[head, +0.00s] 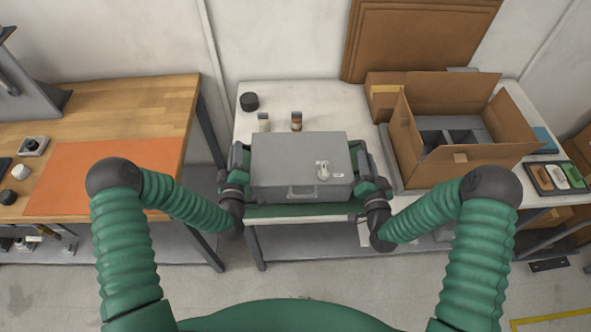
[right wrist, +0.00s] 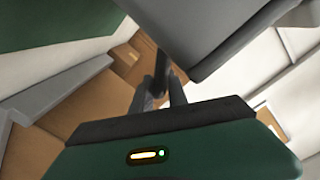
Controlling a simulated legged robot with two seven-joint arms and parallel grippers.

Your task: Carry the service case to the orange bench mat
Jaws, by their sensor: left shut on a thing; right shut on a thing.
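The grey service case (head: 298,160) is between my two grippers at the front of the white table, its front handle facing me. My left gripper (head: 243,166) is shut on its left side, and my right gripper (head: 360,167) is shut on its right side. In the right wrist view the fingers of my right gripper (right wrist: 160,88) meet a dark part beside the case (right wrist: 205,35). I cannot tell whether the case rests on the table or is just above it. The orange bench mat (head: 85,178) lies on the wooden bench to the left, partly hidden by my left arm.
The white table (head: 335,100) holds a black round item (head: 249,101), two small bottles (head: 297,121) and an open cardboard box (head: 460,130) right of the case. A gap separates it from the wooden bench (head: 130,105). Small items (head: 33,146) stand left of the mat.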

